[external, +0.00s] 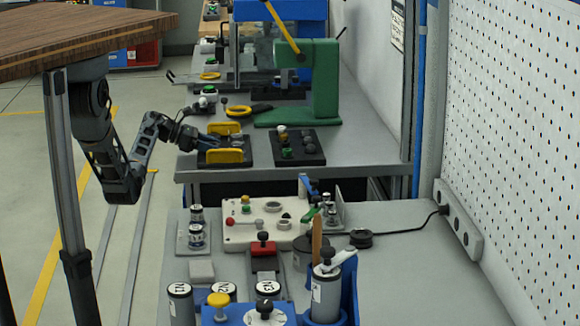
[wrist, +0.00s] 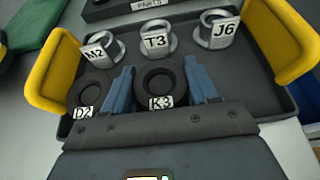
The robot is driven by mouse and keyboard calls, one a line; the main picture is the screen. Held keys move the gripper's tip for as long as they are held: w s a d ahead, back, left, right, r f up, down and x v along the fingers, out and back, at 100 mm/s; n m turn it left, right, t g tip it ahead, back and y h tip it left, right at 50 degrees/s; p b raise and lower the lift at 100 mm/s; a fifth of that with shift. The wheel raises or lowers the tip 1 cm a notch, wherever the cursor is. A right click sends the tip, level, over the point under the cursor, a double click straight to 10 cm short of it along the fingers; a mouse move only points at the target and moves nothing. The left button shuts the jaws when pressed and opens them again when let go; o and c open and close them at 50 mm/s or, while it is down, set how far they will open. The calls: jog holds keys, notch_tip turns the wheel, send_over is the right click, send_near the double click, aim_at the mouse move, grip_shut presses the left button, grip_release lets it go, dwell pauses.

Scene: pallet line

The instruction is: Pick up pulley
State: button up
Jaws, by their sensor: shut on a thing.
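A black ring-shaped part labelled K3, which looks like a pulley (wrist: 160,80), is between the blue fingers of my gripper (wrist: 161,76) in the wrist view. The fingers are shut on its two sides. It appears at tray level; I cannot tell whether it is lifted. A similar black ring labelled D2 (wrist: 90,92) is left of it. Behind them stand silver flanged parts labelled M2 (wrist: 98,47), T3 (wrist: 157,38) and J6 (wrist: 219,28). The dark tray (wrist: 262,98) has yellow handles. In the external view my gripper (external: 212,138) reaches over this tray (external: 203,161); the ring is hidden there.
A second dark tray (external: 316,158) with small parts stands to the right on the bench. A green press (external: 318,85) stands behind it. A yellow-handled tool (external: 238,111) lies behind the tray. The nearer bench holds a white board (external: 240,234) and several jars.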

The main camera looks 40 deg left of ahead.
jog(key=shift+r, duration=0.15)
notch_tip(320, 180, up, 4)
jog(key=shift+d+r+p, duration=0.1)
jog(key=shift+r+p, duration=0.05)
jog(key=shift+p, duration=0.2)
jog(key=s+d+r, duration=0.2)
jog(key=d+r, duration=0.1)
jog(key=d, duration=0.2)
jog(key=s+d+r+p, duration=0.1)
jog(key=d+r, duration=0.2)
jog(key=d, duration=0.3)
jog(key=shift+s+r, duration=0.25)
jog(key=shift+s, duration=0.15)
